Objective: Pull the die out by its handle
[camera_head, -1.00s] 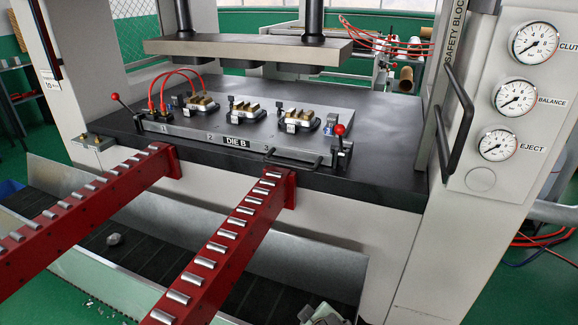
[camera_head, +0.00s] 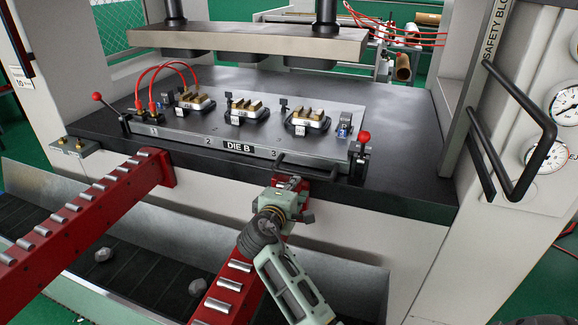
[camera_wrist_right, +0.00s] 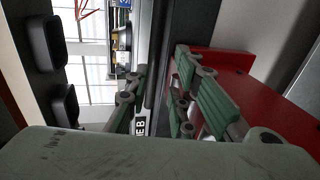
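The die (camera_head: 200,145) is a grey plate marked "DIE B" lying flat on the black press bed (camera_head: 415,185). Its dark bar handle (camera_head: 308,166) sticks out from the front edge near the number 3, partly hidden by my right gripper. My right gripper (camera_head: 292,184) is at the handle, above the end of the right red roller arm. In the right wrist view its green fingers (camera_wrist_right: 160,100) stand apart, with the "DIE B" label (camera_wrist_right: 140,128) and dark edges showing between them. I cannot tell whether they touch the handle. My left gripper is not in view.
Two red roller arms (camera_head: 98,200) reach out from the bed's front. Red-knobbed levers (camera_head: 364,137) stand at the die's front corners. Two red hoses (camera_head: 170,65) join the die's left side. The press ram (camera_head: 250,42) hangs above. A dark door handle (camera_head: 520,130) is at right.

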